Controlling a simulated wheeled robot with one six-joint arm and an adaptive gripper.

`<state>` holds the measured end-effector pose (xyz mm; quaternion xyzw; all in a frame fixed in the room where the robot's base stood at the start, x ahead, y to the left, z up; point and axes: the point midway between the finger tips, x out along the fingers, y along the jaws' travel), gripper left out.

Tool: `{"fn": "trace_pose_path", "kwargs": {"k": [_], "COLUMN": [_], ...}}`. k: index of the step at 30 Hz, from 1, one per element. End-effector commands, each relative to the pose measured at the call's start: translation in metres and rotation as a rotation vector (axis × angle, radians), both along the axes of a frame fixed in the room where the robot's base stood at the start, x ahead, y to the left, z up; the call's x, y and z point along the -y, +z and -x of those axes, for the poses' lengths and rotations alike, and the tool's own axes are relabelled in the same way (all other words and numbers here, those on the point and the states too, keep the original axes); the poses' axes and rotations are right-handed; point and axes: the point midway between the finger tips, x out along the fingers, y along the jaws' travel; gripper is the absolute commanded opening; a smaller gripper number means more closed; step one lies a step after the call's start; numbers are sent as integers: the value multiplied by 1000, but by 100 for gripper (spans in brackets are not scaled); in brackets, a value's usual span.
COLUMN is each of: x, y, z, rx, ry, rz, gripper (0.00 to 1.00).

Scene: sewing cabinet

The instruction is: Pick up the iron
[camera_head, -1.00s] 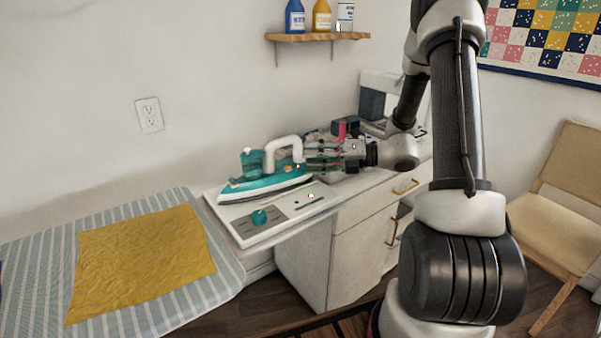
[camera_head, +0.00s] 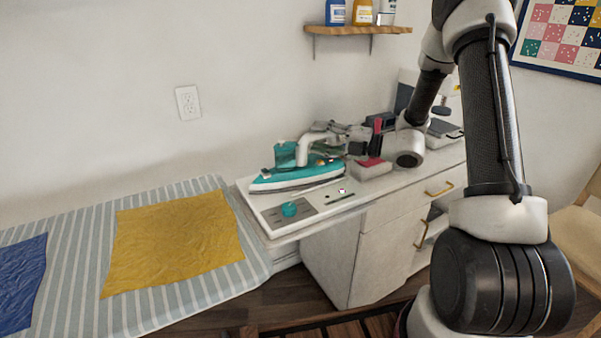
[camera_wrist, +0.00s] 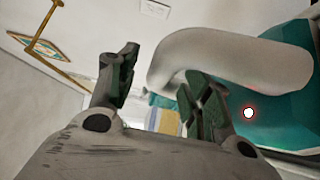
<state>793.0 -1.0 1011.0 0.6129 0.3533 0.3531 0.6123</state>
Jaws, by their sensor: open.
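The teal and white iron (camera_head: 290,178) rests on the white station panel (camera_head: 262,212) at the left end of the cabinet top. Its white curved handle (camera_head: 304,150) arches over the teal body. My gripper (camera_head: 322,142) is at the right side of the handle. In the wrist view, my gripper (camera_wrist: 165,88) has its two dark fingers spread apart. The handle (camera_wrist: 232,60) shows large beyond the right finger, with the teal body (camera_wrist: 285,110) behind it. I cannot tell whether a finger touches the handle.
A striped ironing surface (camera_head: 190,295) with a yellow cloth (camera_head: 175,245) and a blue cloth (camera_head: 20,280) lies to the left. A grey box with a red top (camera_head: 370,168) stands right of the iron, under my wrist. A bottle shelf (camera_head: 360,30) hangs above.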

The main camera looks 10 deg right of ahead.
Motion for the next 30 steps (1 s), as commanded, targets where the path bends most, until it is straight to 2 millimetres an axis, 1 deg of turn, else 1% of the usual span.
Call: {"fn": "trace_pose_path", "kwargs": {"k": [4, 5, 9, 11, 12, 13, 30], "x": [0, 0, 0, 0, 0, 0, 1], "y": [0, 0, 0, 0, 0, 0, 2], "z": [0, 0, 0, 0, 0, 0, 0], "rx": [0, 0, 0, 1, 0, -1, 3], "ry": [0, 0, 0, 0, 0, 0, 0], "rz": [0, 0, 0, 1, 0, 1, -1], "gripper": [49, 46, 20, 9, 2, 0, 0]}}
